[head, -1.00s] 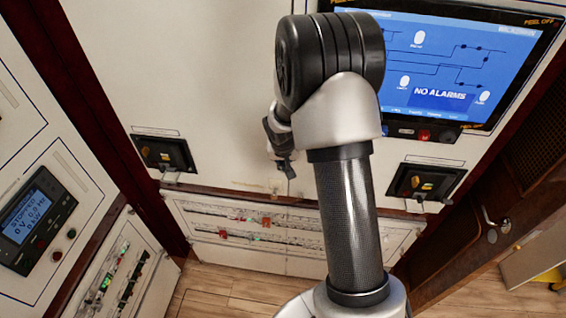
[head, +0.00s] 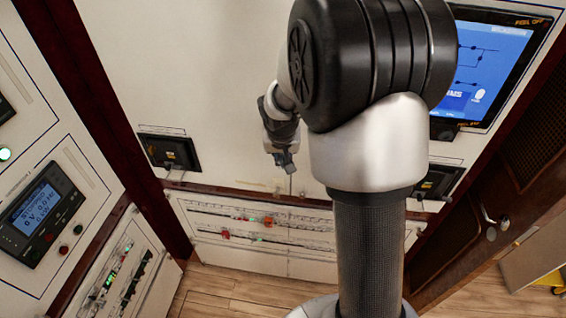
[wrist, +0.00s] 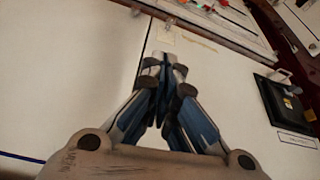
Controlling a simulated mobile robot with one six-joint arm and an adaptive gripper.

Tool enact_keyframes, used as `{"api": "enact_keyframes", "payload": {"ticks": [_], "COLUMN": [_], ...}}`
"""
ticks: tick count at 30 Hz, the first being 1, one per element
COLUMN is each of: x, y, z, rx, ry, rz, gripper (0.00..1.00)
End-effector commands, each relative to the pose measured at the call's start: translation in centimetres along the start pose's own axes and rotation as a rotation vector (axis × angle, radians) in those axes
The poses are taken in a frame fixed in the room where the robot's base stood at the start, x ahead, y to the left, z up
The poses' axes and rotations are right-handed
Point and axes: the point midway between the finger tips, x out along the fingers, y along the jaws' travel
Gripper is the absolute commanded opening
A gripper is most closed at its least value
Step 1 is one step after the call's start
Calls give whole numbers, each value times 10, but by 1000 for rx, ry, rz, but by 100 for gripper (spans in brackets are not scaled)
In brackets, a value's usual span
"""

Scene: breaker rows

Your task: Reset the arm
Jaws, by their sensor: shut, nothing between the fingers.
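My arm (head: 368,150) rises in front of the white cabinet and fills the middle right of the head view. My gripper (head: 286,165) points down in front of the white panel, above the breaker rows (head: 250,222). In the wrist view my gripper (wrist: 163,62) has its fingertips together with nothing between them. The breaker rows (wrist: 215,12) show at the top of the wrist view, beyond the fingertips. My arm hides part of the rows' right end in the head view.
A blue screen (head: 492,65) is partly behind my arm. A black socket box (head: 168,152) is on the left; another (head: 436,182) is partly hidden on the right. A side panel has a meter (head: 42,212). An open wooden door (head: 500,215) stands right.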

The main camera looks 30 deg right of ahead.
Motion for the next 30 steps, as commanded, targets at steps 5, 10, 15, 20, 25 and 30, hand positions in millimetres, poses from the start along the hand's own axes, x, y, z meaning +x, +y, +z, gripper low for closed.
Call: {"api": "enact_keyframes", "payload": {"ticks": [5,10,15,20,25,30], "x": [-6,-12,-43,-77,-97,-100], "y": [0,-2,-8,-10,-6,1], "z": [1,6,40,100,174,242], "rx": [0,-12,-78,-175,-283,-385], "ry": [-2,2,17,23,29,34], "rz": [1,-2,-22,-55,-103,-155], "gripper": [0,0,0,0,0,0]}}
